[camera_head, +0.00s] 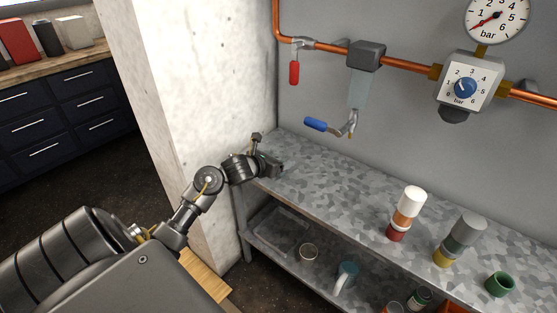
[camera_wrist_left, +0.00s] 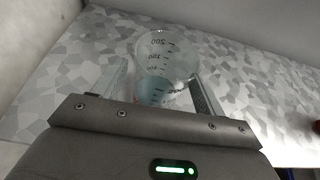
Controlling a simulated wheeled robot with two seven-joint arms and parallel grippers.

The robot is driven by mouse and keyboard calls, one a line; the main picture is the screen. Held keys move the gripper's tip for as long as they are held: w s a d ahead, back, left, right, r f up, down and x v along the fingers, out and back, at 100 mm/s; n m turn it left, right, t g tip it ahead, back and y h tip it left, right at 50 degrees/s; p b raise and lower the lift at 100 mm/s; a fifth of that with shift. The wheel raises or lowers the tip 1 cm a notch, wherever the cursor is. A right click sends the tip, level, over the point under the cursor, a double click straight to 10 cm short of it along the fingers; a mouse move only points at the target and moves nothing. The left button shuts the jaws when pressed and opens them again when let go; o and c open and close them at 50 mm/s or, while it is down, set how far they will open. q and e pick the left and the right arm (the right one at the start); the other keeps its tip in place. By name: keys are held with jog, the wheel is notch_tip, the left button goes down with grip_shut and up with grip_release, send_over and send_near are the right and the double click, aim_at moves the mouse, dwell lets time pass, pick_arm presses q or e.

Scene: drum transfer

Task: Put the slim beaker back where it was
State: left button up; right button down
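A clear glass beaker (camera_wrist_left: 165,65) with printed volume marks and a pale blue tint low down stands between the two fingers of my left gripper (camera_wrist_left: 160,88) in the left wrist view. One finger is on each side of it; whether they press on the glass I cannot tell. In the head view my left gripper (camera_head: 272,165) is low over the left end of the grey metal worktop (camera_head: 335,185). The beaker cannot be made out there. My right gripper is not in view.
A white, orange and red stack (camera_head: 406,214), a grey and yellow stack (camera_head: 459,240) and a green cup (camera_head: 500,284) stand to the right. A blue-handled tap (camera_head: 335,126) hangs above. A lower shelf holds a bluish mug (camera_head: 346,277). The worktop's middle is clear.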

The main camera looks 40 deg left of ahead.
pick_arm(q)
jog(key=shift+r, duration=0.1)
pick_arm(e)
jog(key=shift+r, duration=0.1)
pick_arm(q)
jog(key=v, duration=1.2)
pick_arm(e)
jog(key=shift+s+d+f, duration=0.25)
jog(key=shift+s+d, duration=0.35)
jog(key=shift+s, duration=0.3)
